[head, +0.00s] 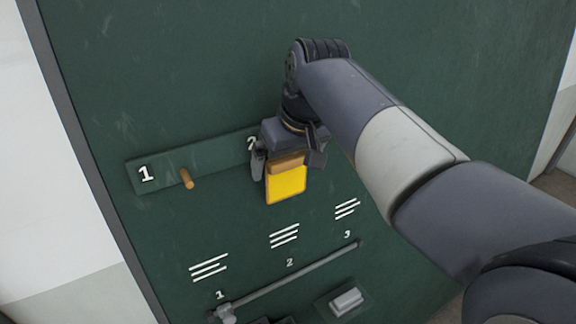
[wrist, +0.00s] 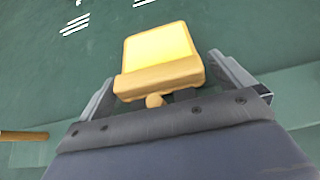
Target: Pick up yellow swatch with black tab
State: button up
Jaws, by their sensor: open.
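The yellow swatch (head: 286,186) hangs on the green board below the rail, by the number 2, with a tan wooden strip along its top. It also shows in the wrist view (wrist: 158,48), where a round peg end (wrist: 154,100) is beside the strip. A small dark piece (wrist: 185,94) next to the peg may be the black tab; most of it is hidden by my gripper. My gripper (head: 287,164) is open, with one finger at each side of the swatch's upper part. In the wrist view the fingers stand apart from its edges.
A bare wooden peg (head: 187,179) sticks out of the rail (head: 215,158) near the number 1. Below are white line marks, a grey bar (head: 295,277) with numbers 1 to 3, and a light grey block (head: 346,301). The board beside the swatch is clear.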

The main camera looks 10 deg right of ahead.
jog(key=shift+c, duration=0.2)
jog(key=c, duration=0.9)
jog(key=shift+o, duration=0.2)
jog(key=shift+r, duration=0.15)
jog(key=shift+r, duration=0.15)
jog(key=s+d+b, duration=0.2)
jog(key=s+d, duration=0.1)
jog(key=s, duration=0.5)
jog(key=s+d+b, duration=0.2)
jog(key=s+d, duration=0.2)
jog(key=s, duration=0.4)
jog(key=shift+s, duration=0.35)
jog(key=shift+r, duration=0.45)
